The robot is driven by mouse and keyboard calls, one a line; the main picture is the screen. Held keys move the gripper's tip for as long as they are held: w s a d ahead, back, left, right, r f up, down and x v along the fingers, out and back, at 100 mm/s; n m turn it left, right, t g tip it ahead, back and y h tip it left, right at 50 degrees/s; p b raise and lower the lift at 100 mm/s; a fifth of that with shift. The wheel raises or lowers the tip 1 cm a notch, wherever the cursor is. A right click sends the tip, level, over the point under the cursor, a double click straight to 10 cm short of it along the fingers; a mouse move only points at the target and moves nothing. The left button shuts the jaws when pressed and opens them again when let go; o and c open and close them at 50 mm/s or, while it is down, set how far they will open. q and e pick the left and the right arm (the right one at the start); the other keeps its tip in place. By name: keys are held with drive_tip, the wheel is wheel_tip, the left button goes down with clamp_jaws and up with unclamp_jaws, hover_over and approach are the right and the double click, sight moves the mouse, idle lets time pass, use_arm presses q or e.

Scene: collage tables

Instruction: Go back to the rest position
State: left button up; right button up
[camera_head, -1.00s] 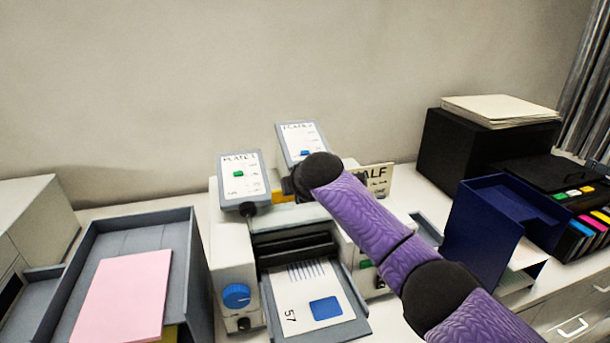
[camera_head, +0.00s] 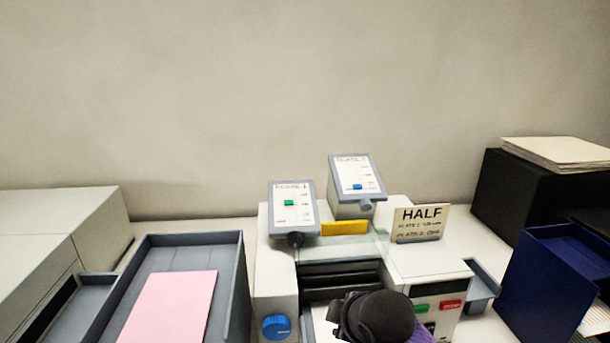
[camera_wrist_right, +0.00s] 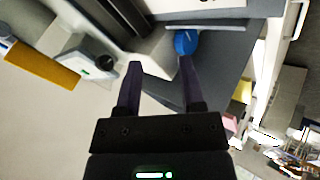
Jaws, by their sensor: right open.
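My right gripper (camera_wrist_right: 160,68) is open in the right wrist view, with two dark fingers apart and nothing between them. A blue knob (camera_wrist_right: 186,42) shows past the tip of its right finger; the distance is hard to tell. In the head view, a black joint and a bit of purple sleeve of my arm show at the bottom edge, in front of the white machine (camera_head: 430,262). The gripper itself is not visible there. My left gripper is not in view.
Two tilted panels, one with a green slider (camera_head: 289,203), one with a blue slider (camera_head: 357,187), stand on the machine beside a HALF sign (camera_head: 421,222). A grey tray (camera_head: 236,290) holding pink paper (camera_head: 170,305) is left; a dark blue holder (camera_head: 540,275) is right.

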drive_tip(key=s+d+f+m+g, duration=0.1)
drive_tip(key=s+d+f+m, duration=0.2)
drive_tip(key=s, duration=0.6)
drive_tip(key=s+d+f+m+g+h, duration=0.15)
drive_tip(key=s+f+m, duration=0.3)
drive_tip(key=s, duration=0.45)
drive_tip(key=s+d+f+m+g, duration=0.1)
drive_tip(key=s+f+m+g, duration=0.15)
drive_tip(key=s+m, duration=0.4)
drive_tip(key=s+f+n+b, duration=0.25)
drive_tip(key=f+b, duration=1.25)
drive_tip(key=f, duration=1.7)
use_arm(q)
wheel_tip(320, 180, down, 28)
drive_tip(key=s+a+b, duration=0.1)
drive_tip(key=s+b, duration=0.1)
drive_tip(key=b, duration=1.1)
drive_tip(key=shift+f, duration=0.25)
use_arm(e)
drive_tip(key=s+d+f+g, duration=0.1)
drive_tip(key=s+f, duration=0.6)
drive_tip(key=f, duration=0.5)
drive_tip(key=s+d+f+g, duration=0.1)
drive_tip(key=s+d+f, duration=0.1)
drive_tip(key=s+f, duration=0.6)
wheel_tip(320, 180, down, 5)
drive_tip(key=shift+f, duration=0.15)
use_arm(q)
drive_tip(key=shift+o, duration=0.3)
